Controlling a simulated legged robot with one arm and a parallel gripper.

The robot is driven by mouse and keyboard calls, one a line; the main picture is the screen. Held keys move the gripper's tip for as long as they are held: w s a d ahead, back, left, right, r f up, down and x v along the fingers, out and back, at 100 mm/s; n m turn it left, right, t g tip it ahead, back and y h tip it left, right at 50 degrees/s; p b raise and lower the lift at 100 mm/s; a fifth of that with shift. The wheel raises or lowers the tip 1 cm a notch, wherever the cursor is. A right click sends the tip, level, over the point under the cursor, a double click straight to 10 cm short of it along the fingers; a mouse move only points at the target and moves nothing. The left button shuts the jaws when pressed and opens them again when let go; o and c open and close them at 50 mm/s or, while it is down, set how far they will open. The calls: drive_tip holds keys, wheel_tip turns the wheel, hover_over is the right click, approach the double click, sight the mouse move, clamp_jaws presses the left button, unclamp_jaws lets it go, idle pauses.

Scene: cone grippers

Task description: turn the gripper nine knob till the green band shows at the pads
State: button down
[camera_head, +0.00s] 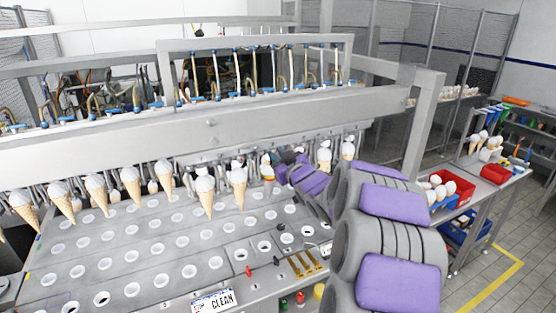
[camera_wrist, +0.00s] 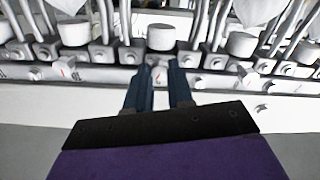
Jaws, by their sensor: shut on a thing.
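My gripper (camera_wrist: 161,70) has its two dark blue fingers closed around a small pale knob (camera_wrist: 160,76) on the rail in the wrist view. The fingertips hide the knob's sides, and its angle is hard to read. In the head view, my arm reaches in from the right and my gripper (camera_head: 284,171) is at the row of cone grippers, beside a white-topped cone (camera_head: 267,160). Small coloured marks show at that cone, too small to read. I cannot make out a green band at the pads in the wrist view.
Several filled cones (camera_head: 130,182) hang left along the row. Below is a grey plate (camera_head: 130,238) with holes. A red bin (camera_head: 460,193) stands on the right-hand bench.

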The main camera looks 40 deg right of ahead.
drive_tip(key=c, duration=1)
unclamp_jaws()
drive_tip(key=v, duration=1.7)
drive_tip(key=shift+s+d, duration=0.1)
drive_tip(key=shift+s, duration=0.1)
drive_tip(key=shift+w, duration=0.1)
